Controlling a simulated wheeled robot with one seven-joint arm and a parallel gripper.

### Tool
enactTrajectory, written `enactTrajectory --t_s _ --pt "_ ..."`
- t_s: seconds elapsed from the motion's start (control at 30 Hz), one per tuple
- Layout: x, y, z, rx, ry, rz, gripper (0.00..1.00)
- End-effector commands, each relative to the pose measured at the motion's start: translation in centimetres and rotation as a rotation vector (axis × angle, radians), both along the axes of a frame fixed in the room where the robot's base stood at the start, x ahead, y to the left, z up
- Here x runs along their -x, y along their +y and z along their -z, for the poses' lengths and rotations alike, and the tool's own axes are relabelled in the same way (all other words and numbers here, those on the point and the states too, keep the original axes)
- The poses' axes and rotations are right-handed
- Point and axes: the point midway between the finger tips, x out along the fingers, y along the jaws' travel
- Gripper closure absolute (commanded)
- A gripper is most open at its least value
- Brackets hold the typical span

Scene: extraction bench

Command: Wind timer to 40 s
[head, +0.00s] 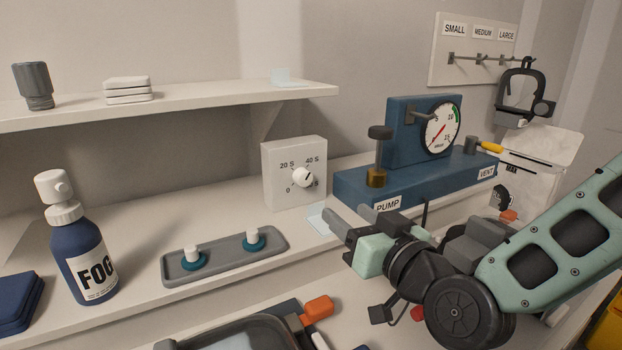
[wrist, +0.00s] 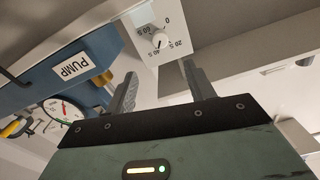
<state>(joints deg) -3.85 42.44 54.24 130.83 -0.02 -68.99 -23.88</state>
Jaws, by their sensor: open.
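The timer (head: 284,196) is a white box with a round white knob (head: 303,178) and the printed marks 0, 20 S and 40 S. It stands upright on the bench against the wall. A dark mark on the knob seems to point to the upper right, towards 40 S, but it is too small to read exactly. My gripper (head: 334,222) is open and empty, in front of the timer and a little lower right, apart from it. In the wrist view the timer (wrist: 148,55) appears upside down, with its knob (wrist: 160,40) beyond the gap between my fingers (wrist: 160,73).
A blue pump unit (head: 355,186) with a gauge (head: 441,128) stands right of the timer. A grey tray (head: 224,262) with two white-topped pegs lies left of my gripper. A fog bottle (head: 82,255) is further left. A shelf (head: 220,103) runs above the bench.

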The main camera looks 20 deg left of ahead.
Motion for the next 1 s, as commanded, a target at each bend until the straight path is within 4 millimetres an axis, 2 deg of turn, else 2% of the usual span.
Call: enactTrajectory --t_s 0.3,0.6,0.8,1.0 --pt "-4.4 5.3 -0.2 -0.004 0.003 0.001 0.46" --pt "-7.9 9.2 -0.1 -0.002 0.002 0.001 0.46" --pt "-8.8 10.4 -0.1 -0.001 0.002 0.0 0.46" --pt "-9.0 10.6 0.0 -0.001 0.001 0.0 0.46"
